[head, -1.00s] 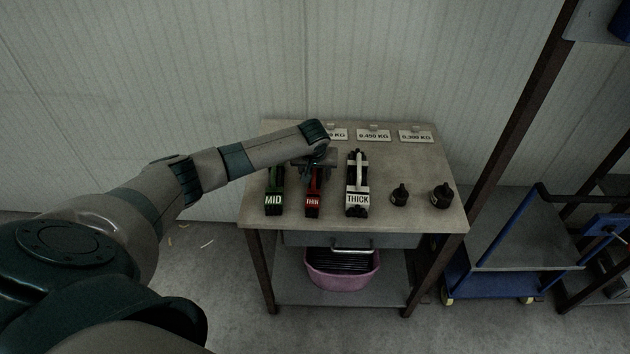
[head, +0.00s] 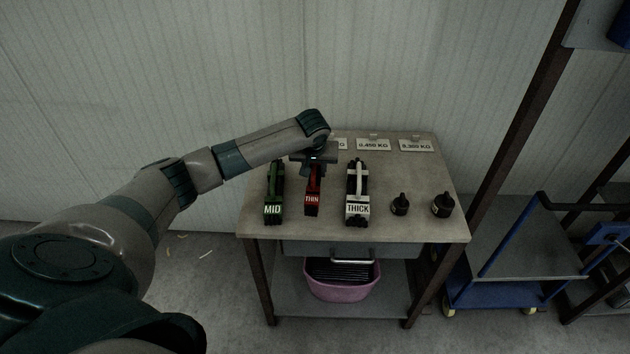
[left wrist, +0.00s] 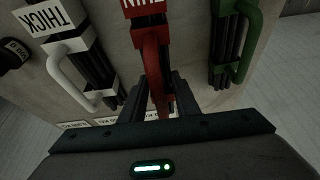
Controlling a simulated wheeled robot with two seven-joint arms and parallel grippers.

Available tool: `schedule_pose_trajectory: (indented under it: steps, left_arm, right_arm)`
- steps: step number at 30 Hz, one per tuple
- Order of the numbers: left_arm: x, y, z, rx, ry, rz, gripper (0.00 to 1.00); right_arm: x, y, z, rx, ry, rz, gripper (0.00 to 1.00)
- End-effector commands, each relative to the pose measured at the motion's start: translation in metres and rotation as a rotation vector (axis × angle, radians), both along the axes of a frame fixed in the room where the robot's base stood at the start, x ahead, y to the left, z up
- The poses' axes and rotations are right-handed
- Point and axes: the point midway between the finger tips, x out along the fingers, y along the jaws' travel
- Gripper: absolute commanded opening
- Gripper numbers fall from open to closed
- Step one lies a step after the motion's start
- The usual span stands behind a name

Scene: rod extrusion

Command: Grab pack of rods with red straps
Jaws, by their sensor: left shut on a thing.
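The red pack of rods labelled THIN (head: 312,198) is between a green pack labelled MID (head: 273,205) and a white pack labelled THICK (head: 357,206). My left gripper (head: 314,168) is above the back part of the red pack, shut on its red handle. The pack appears raised slightly off the table (head: 335,225). My right gripper is not in view.
Two black weights (head: 400,204) (head: 442,204) stand at the table's right. Weight cards (head: 373,144) line the back edge near the wall. A pink bin (head: 342,284) sits on the lower shelf. A blue trolley (head: 500,290) stands right of the table.

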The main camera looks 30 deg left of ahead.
Motion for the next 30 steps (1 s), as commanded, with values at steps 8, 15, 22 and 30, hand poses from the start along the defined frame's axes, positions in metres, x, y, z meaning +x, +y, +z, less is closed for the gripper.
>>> schedule_pose_trajectory:
  steps: [8, 15, 22, 30]
  left_arm:
    - [0.001, 0.0, 0.04, -0.002, -0.002, 0.001, 0.0]
    - [0.0, 0.0, 0.049, 0.0, 0.0, 0.001, 0.0]
    - [0.0, 0.0, 0.049, 0.0, 0.0, 0.001, 0.0]
    - [-0.001, -0.002, 0.049, 0.0, 0.001, -0.003, 0.0]
  right_arm:
    - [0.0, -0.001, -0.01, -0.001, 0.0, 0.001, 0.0]
    - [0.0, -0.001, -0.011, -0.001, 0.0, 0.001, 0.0]
    - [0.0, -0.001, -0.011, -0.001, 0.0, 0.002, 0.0]
    - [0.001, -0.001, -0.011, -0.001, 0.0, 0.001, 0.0]
